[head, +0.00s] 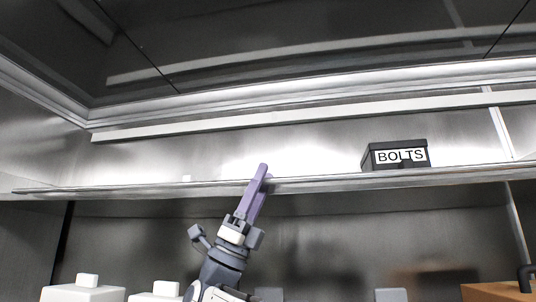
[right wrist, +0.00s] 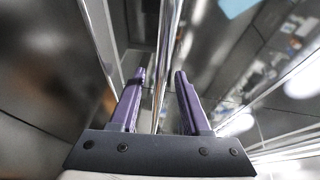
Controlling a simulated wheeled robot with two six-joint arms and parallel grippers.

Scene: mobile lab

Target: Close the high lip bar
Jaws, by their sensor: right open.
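A long thin metal lip bar (head: 130,188) runs along the front edge of the high shelf, nearly level across the head view. My right gripper (head: 262,172) reaches up from below, its purple fingers overlapping the bar and shelf edge just left of the middle. In the right wrist view, my right gripper (right wrist: 160,75) is open, with a shiny bar (right wrist: 163,60) running lengthwise in the gap between its fingers. I cannot tell whether either finger touches it. My left gripper is not in view.
A black box labelled BOLTS (head: 400,155) stands on the high shelf, right of my right gripper. A pale strip (head: 300,116) runs along the wall above. Below are white containers (head: 85,293) at left and an orange-brown box (head: 490,292) at right.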

